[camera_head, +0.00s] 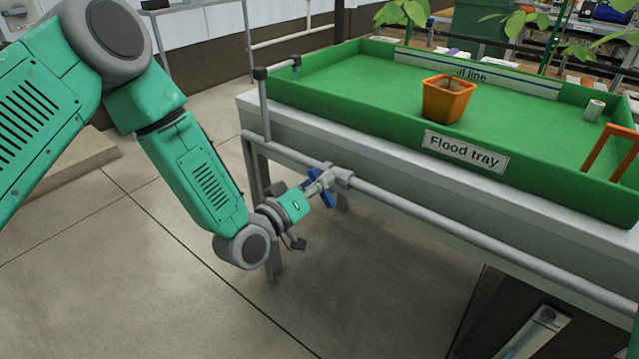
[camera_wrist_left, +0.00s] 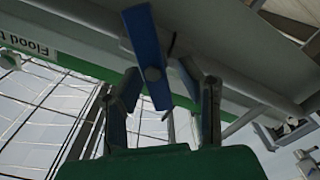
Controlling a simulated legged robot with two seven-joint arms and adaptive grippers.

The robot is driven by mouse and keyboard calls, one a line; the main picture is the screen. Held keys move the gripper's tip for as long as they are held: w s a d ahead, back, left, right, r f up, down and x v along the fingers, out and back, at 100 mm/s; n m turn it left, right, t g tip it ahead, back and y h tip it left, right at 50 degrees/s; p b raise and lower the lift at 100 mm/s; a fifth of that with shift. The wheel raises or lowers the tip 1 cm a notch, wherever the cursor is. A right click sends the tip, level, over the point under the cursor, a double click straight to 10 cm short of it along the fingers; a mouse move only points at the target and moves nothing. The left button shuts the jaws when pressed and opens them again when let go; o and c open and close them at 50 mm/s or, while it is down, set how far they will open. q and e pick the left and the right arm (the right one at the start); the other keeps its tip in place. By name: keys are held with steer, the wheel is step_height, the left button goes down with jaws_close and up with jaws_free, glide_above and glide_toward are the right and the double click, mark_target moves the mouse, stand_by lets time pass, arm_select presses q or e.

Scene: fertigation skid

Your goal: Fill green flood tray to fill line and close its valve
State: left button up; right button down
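The green flood tray (camera_head: 375,128) sits on a grey bench, with a "Flood tray" label on its front wall. A strip reading "...ll line" (camera_head: 470,75) is on its inner back wall, partly hidden. The tray floor looks plain green; I cannot make out a water surface. The blue valve handle (camera_head: 321,189) is on the grey pipe below the tray's left front. My left gripper (camera_head: 312,187) is at this handle. In the left wrist view, the blue handle (camera_wrist_left: 152,62) reaches down between the spread fingers (camera_wrist_left: 170,85), with gaps on both sides. My right gripper is out of view.
An orange pot (camera_head: 447,100) stands in the tray, and a short pale cylinder (camera_head: 594,110) is near its right end. An orange frame (camera_head: 612,150) is at the right front. The grey pipe (camera_head: 450,230) runs along the bench front. The floor at left is clear.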

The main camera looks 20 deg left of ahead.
arm_select(q)
steer(key=shift+s+f, duration=0.1)
steer(key=shift+f, duration=0.05)
steer(key=v, duration=1.2)
stand_by(6.7)
